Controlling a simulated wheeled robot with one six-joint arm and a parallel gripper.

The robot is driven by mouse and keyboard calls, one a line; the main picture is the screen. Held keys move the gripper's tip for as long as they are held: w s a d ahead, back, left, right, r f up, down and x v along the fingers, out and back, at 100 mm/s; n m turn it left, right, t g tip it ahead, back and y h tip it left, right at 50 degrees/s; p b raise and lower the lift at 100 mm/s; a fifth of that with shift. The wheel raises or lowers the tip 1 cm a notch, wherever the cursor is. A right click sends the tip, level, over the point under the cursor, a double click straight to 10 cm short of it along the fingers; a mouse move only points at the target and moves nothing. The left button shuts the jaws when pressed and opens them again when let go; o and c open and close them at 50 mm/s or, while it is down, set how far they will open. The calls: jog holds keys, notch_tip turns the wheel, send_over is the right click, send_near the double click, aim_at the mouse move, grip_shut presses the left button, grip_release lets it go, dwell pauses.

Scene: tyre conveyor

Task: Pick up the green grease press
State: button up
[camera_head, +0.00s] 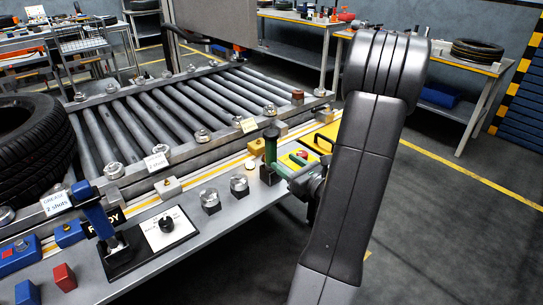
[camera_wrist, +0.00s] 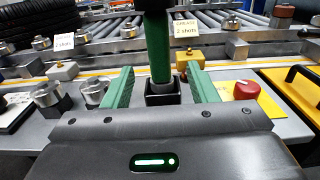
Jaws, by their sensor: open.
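The green grease press (camera_head: 271,152) stands upright in a dark square holder (camera_head: 270,175) on the front shelf of the conveyor. In the wrist view the press (camera_wrist: 157,48) rises between the two green fingers of my gripper (camera_wrist: 160,88), and its foot sits in the black holder (camera_wrist: 162,93). The fingers are open, one to each side of the press, with a gap on both sides. In the head view my gripper (camera_head: 294,170) is at the press from the right, partly hidden by my arm. The top of the press is cut off in the wrist view.
A red button on a yellow plate (camera_wrist: 265,103) is right of my gripper. Metal knobs (camera_head: 210,200) and a blue press (camera_head: 96,216) stand to the left. Rollers (camera_head: 165,115) and a tyre (camera_head: 32,150) lie behind. A paper label (camera_wrist: 187,29) stands behind the press.

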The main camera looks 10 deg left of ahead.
aim_at(267, 149)
jog(key=p+x, duration=0.1)
jog(key=x, duration=0.8)
jog(key=shift+w+a+r, duration=0.1)
jog(key=shift+a+r, duration=0.05)
jog(key=shift+a, duration=0.05)
grip_shut()
